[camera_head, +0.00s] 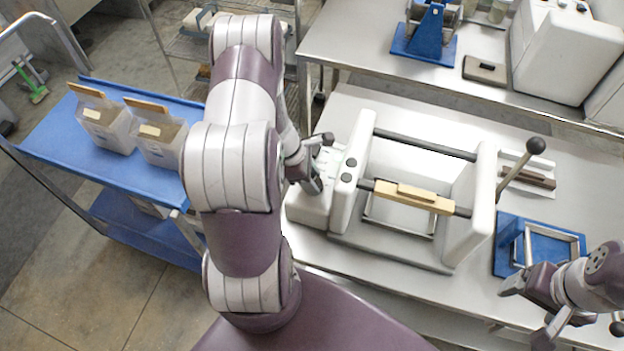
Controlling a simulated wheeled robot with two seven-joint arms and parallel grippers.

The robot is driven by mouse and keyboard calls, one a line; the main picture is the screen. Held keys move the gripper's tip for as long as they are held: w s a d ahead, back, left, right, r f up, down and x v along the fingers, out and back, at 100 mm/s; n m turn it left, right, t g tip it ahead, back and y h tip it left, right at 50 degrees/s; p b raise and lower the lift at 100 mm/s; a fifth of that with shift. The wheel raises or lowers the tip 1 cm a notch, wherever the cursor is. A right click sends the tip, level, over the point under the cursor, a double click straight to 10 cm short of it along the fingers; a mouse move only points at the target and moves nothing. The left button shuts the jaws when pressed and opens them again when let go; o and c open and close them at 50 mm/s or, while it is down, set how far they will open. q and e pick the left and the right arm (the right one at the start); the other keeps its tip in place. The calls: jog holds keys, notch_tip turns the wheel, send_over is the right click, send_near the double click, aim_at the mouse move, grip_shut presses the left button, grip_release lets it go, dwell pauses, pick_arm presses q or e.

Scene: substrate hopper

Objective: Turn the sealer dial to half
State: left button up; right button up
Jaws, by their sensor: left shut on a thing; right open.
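The sealer (362,150) is a white machine on the steel table, with two dark rails and a wooden bar across its front. Its pale control box (308,208) is at its left end. My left gripper (319,164) is at this box, shut on what appears to be the sealer dial; the fingers hide the dial, so its setting cannot be read. My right gripper (528,312) is open and empty at the lower right, near the blue-based frame.
A blue fixture (508,232) stands on the table's right side. A blue cart (60,150) with clear bags (106,130) is at left. A back bench (345,40) holds a blue device (426,36) and white machines.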

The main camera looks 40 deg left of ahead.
dwell(0.3)
pick_arm(q)
jog(key=o, duration=0.8)
jog(key=shift+o, duration=1.3)
jog(key=shift+a, duration=0.1)
jog(key=v, duration=1.2)
jog(key=shift+s+r, duration=0.25)
jog(key=shift+a, duration=0.1)
